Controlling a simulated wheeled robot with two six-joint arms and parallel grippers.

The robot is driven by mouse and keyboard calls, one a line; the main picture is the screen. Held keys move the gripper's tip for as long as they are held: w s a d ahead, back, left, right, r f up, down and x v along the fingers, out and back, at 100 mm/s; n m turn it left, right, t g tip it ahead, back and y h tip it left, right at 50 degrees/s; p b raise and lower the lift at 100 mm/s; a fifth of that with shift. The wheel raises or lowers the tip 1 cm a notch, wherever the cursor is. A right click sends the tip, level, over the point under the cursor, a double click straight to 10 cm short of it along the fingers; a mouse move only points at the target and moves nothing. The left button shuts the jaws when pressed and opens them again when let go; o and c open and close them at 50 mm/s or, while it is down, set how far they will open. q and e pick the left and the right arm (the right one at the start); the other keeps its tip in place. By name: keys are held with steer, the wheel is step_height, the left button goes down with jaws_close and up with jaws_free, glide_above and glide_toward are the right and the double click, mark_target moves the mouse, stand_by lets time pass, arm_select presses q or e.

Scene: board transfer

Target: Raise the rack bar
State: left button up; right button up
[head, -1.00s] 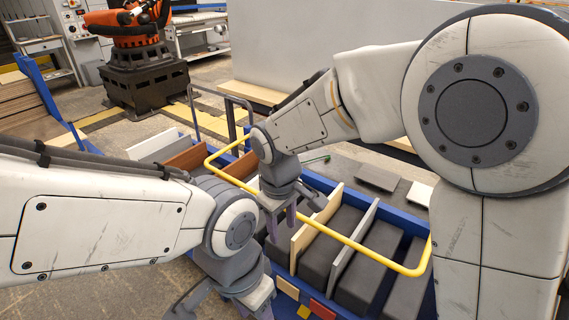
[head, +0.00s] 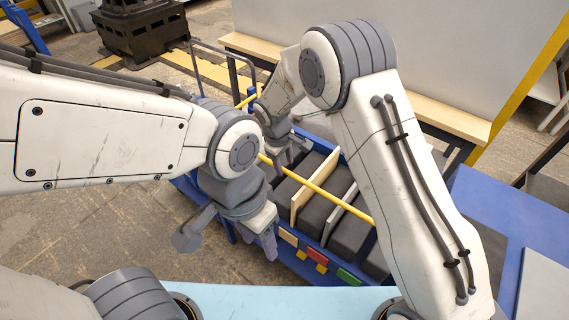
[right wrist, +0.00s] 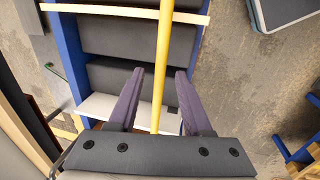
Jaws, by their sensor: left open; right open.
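The yellow rack bar (head: 322,191) runs diagonally over the blue rack (head: 311,262), partly hidden behind my arms. My right gripper (head: 284,156) is open at the bar's far part. In the right wrist view the bar (right wrist: 162,55) runs lengthwise between the two spread fingers of this gripper (right wrist: 158,75), with a gap on each side. I cannot tell whether the bar lies at fingertip depth. My left gripper (head: 262,247) is open and empty, pointing down in front of the rack's near side, apart from the bar.
The rack holds dark padded blocks (head: 321,215) with thin upright boards (head: 308,190) between them. Coloured tags (head: 313,250) line its near face. A blue surface (head: 500,210) stands at right. The floor (head: 120,235) at left is clear.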

steer(key=shift+w+d+f, duration=0.1)
steer(key=shift+w+f, duration=0.1)
steer(key=shift+f, duration=0.85)
jaws_close()
steer(key=shift+w+r, duration=0.1)
stand_by(0.6)
